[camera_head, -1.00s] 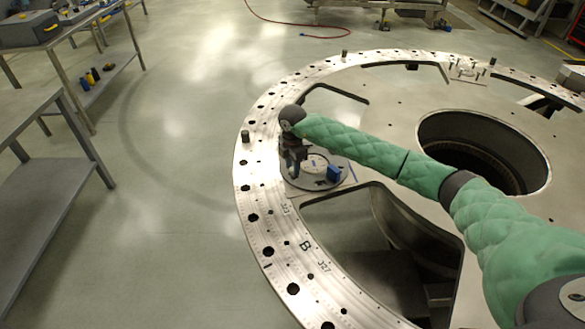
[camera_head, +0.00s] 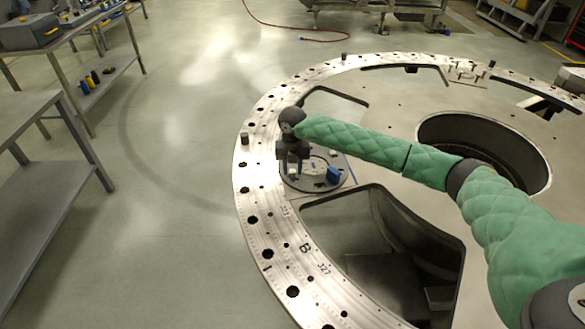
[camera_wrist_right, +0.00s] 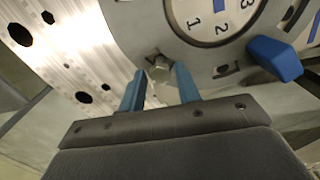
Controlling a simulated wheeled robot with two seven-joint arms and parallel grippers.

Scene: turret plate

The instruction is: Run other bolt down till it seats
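A bolt (camera_wrist_right: 159,68) with a hex head stands on the grey plate in the right wrist view, beside a white numbered dial (camera_wrist_right: 215,18). My right gripper (camera_wrist_right: 161,80) has its two blue fingers apart, one on each side of the bolt's head as seen there; I cannot tell whether they touch it. In the head view my right gripper (camera_head: 292,172) points down over the left part of the round plate (camera_head: 318,187) that lies on the big ring. The other bolts cannot be made out clearly. My left gripper is not in view.
A blue block or handle (camera_head: 333,175) stands on the round plate, right of my right gripper; it also shows in the wrist view (camera_wrist_right: 275,58). The metal ring (camera_head: 247,205) has several holes and large openings. Grey workbenches (camera_head: 50,190) stand at the left.

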